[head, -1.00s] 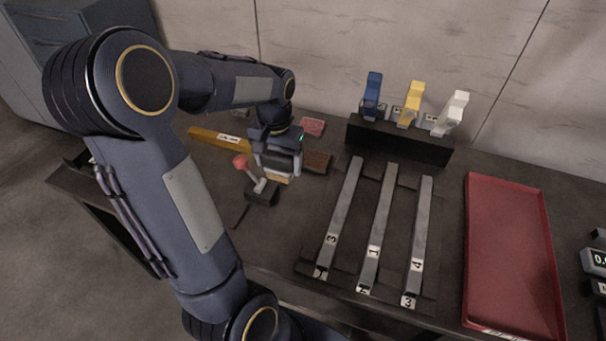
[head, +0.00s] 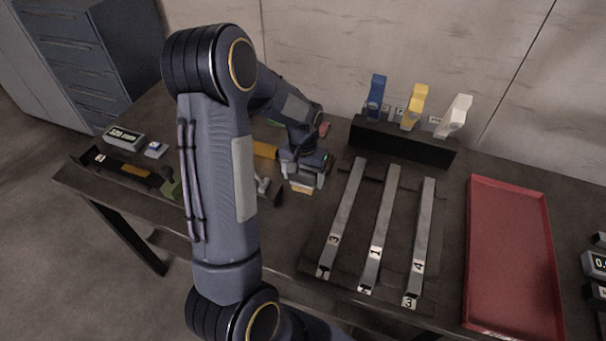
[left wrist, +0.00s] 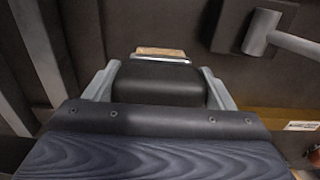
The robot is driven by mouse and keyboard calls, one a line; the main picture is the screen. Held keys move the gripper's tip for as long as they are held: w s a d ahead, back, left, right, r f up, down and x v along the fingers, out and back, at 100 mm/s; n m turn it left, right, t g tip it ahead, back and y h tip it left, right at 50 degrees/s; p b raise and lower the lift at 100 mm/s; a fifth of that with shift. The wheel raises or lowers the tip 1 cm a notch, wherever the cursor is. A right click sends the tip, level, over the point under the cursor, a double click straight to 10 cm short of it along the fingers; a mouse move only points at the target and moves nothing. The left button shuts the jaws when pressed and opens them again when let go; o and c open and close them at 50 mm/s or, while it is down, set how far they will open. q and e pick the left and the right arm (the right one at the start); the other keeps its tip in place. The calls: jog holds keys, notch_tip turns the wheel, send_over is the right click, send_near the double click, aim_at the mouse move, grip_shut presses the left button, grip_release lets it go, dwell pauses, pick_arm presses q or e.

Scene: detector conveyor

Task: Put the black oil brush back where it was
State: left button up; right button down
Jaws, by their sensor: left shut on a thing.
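My left gripper (head: 303,183) is shut on the black oil brush, just left of the metal bars in the head view. In the left wrist view the brush is a black block (left wrist: 160,82) between the two grey fingers, with a tan edge (left wrist: 160,52) at its far end. In the head view only a small tan part (head: 301,189) shows under the gripper. I cannot tell whether the brush touches the table. My right gripper is not in view.
Three numbered metal bars (head: 377,235) lie on a dark rack right of the gripper. A red tray (head: 510,260) is farther right.

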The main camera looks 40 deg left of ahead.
pick_arm(q)
jog(key=shift+f, duration=0.1)
jog(key=o, duration=1)
jog(key=shift+o, duration=0.2)
notch_tip(320, 180, up, 11)
jog(key=shift+s+d+r, duration=0.1)
jog(key=shift+r, duration=0.6)
jog(key=s+d+r+m+t+h, duration=0.1)
jog(key=s+d+r+t+h, duration=0.1)
jog(key=s+d, duration=0.5)
jog(key=s+d+r+m+t+h, duration=0.1)
jog(key=s+d+r+t, duration=0.1)
jog(key=s+d, duration=0.6)
jog(key=shift+s+t+h, duration=0.4)
jog(key=shift+s+t, duration=0.4)
jog(key=shift+s, duration=1.25)
